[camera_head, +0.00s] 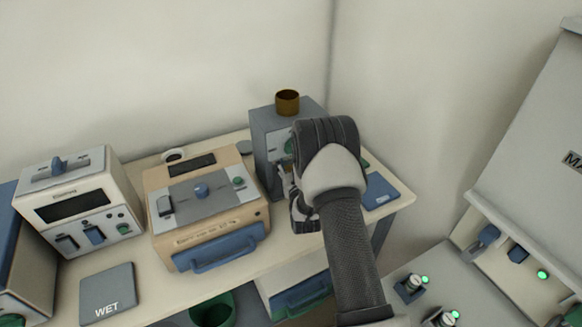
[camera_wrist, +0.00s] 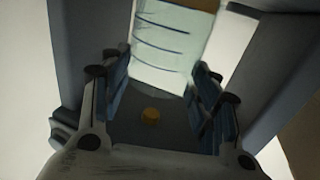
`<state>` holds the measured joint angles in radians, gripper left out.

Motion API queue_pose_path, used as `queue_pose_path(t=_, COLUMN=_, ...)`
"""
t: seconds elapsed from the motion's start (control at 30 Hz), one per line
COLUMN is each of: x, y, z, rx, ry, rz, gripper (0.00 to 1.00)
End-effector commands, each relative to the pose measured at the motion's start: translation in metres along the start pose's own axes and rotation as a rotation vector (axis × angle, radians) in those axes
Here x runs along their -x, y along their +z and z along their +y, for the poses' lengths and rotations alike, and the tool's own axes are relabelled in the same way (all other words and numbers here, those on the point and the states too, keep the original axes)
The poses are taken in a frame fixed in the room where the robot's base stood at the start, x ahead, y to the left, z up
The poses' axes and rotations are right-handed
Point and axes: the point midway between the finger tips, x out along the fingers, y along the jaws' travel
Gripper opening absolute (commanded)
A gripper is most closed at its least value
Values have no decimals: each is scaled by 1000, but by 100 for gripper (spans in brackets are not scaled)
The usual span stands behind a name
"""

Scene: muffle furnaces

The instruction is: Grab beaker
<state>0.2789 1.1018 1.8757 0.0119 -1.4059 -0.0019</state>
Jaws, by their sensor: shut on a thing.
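A clear glass beaker (camera_wrist: 172,38) with dark graduation lines shows at the top of the wrist view. My gripper (camera_wrist: 162,76) has its blue finger pads on either side of the beaker's lower part and is shut on it. In the head view my gripper (camera_head: 287,180) is mostly hidden behind my wrist, close to the grey box-shaped device at the back of the bench. I cannot make out the beaker in the head view.
A brown cup (camera_head: 287,102) stands on the grey device (camera_head: 262,130). A beige device with a blue handle (camera_head: 222,250) and a smaller one (camera_head: 85,200) stand left. A "WET" pad (camera_head: 107,292) and blue pad (camera_head: 379,190) lie on the bench. A large grey unit (camera_head: 535,150) stands right.

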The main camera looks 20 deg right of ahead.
Motion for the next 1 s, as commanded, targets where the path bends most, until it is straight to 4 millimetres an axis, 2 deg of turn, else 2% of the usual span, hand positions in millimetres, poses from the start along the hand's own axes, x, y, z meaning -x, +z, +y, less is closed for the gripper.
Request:
queue_pose_path(t=0.3, x=0, y=-1, z=0, rx=0, ry=0, rz=3, gripper=10)
queue_pose_path(t=0.53, x=0, y=-5, z=0, rx=0, ry=0, rz=3, gripper=10)
queue_pose_path(t=0.67, x=-1, y=-17, z=0, rx=0, ry=0, rz=5, gripper=10)
queue_pose_path(t=0.83, x=0, y=-44, z=0, rx=0, ry=0, rz=5, gripper=10)
queue_pose_path(t=0.9, x=16, y=-37, z=0, rx=0, ry=0, rz=-2, gripper=10)
queue_pose_path(t=1.0, x=36, y=-37, z=0, rx=0, ry=0, rz=-2, gripper=10)
